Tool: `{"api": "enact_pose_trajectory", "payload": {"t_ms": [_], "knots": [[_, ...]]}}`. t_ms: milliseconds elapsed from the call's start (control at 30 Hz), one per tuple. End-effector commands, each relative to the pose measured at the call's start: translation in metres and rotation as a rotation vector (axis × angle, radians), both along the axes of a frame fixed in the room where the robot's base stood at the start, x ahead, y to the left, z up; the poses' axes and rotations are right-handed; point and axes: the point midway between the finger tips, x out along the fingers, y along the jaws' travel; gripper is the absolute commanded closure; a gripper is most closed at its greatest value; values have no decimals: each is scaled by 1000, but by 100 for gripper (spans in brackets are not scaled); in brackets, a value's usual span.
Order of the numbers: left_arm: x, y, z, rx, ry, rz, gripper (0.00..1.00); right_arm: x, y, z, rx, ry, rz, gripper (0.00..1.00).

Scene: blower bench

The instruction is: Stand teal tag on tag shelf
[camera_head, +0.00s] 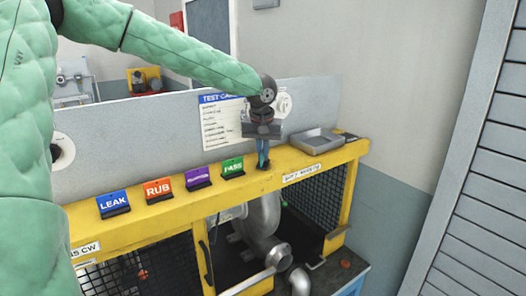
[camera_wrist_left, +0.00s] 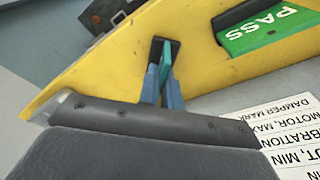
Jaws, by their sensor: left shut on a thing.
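My left gripper (camera_head: 263,160) points down at the yellow tag shelf (camera_head: 180,196), just right of the green PASS tag (camera_head: 232,168). Its blue fingers (camera_wrist_left: 166,75) are shut on the teal tag (camera_wrist_left: 164,62), which shows as a narrow teal strip, seen edge-on. The tag's dark base (camera_wrist_left: 157,46) is at the shelf's top surface; whether it bears on the shelf I cannot tell. The tag's face is hidden by the fingers. My right gripper is out of view.
Blue LEAK (camera_head: 113,202), orange RUB (camera_head: 158,189) and purple (camera_head: 198,178) tags stand in a row on the shelf. A grey tray (camera_head: 318,142) sits at its right end. A backboard with a white test card (camera_head: 222,126) rises behind. A blower (camera_head: 262,225) is below.

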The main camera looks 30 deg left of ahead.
Motion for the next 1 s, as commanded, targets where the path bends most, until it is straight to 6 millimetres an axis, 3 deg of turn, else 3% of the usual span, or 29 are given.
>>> {"api": "enact_pose_trajectory", "payload": {"t_ms": [67,200,567,667,1000], "knots": [[0,0,-3,0,1,0,100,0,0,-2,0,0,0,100],[0,0,-3,0,0,0,73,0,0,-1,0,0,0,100],[0,0,2,0,0,0,72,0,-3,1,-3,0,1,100],[0,-1,7,-1,-4,0,72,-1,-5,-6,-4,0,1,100],[-9,-4,65,1,-4,0,72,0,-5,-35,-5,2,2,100]]}}
